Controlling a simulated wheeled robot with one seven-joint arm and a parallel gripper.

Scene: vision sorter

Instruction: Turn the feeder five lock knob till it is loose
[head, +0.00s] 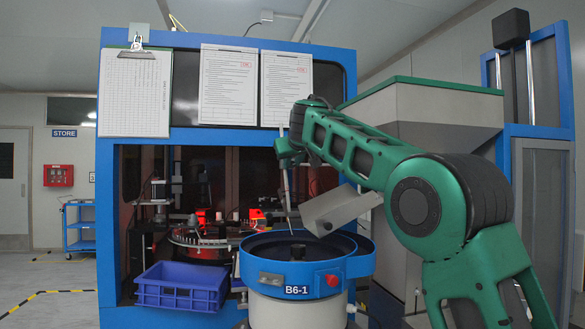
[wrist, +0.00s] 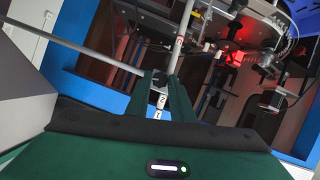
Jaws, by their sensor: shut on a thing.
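My gripper (head: 285,155) is at the front of the blue machine, above the blue bowl feeder (head: 262,280) marked B6-1. In the wrist view its green fingers (wrist: 162,82) are shut on a small part where two grey rods meet. I take this part to be the lock knob; the fingers hide most of it. One rod (wrist: 80,50) comes in from the left, and the other (wrist: 181,40), with a small numbered tag, runs up. Small tags reading 2 and 1 show between the fingers. In the head view a thin rod (head: 287,190) runs down below my gripper.
A grey metal chute (head: 340,210) hangs just right of the rod, close to my arm. A blue crate (head: 182,287) stands left of the bowl. A red knob (head: 331,280) is on the bowl's front. Sheets and a clipboard (head: 135,92) hang on the machine.

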